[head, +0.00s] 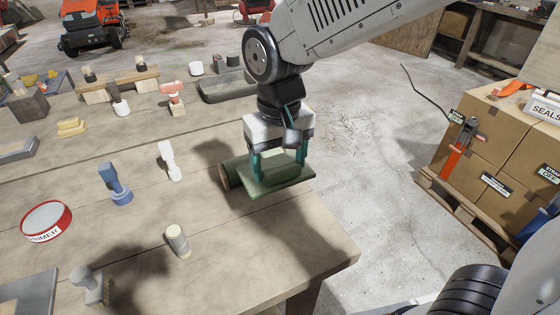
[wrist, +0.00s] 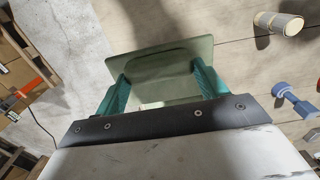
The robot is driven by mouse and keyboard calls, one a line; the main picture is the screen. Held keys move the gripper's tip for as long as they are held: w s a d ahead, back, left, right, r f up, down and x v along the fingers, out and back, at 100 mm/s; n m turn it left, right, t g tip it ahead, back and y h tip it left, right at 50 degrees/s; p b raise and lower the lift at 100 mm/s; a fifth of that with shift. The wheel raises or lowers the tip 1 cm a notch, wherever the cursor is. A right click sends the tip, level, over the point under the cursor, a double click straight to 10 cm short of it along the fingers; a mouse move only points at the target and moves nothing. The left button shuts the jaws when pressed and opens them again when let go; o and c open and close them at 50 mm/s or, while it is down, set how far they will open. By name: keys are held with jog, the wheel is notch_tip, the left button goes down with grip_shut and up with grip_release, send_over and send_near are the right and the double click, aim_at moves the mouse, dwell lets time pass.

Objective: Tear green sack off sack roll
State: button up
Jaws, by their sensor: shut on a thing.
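The green sack (head: 268,190) is a flat dull-green sheet at the right edge of the workbench. It also shows in the wrist view (wrist: 160,58), between and beyond my fingers. My gripper (head: 280,173) points down with its two teal fingers closed on the sack. The sack roll (head: 228,174) lies at the left of the sack, its brown end facing left. The sack and roll appear to meet; I cannot tell whether they are joined. My gripper hides part of both.
On the wooden workbench (head: 215,265) stand a white-handled tool (head: 169,162), a blue tool (head: 115,184), a beige cylinder (head: 178,241) and a red-rimmed round tin (head: 46,222). Stacked cardboard boxes (head: 490,130) stand on a pallet at right. Bare concrete floor lies between.

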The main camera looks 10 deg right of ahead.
aim_at(280, 165)
jog(key=shift+r, duration=2.35)
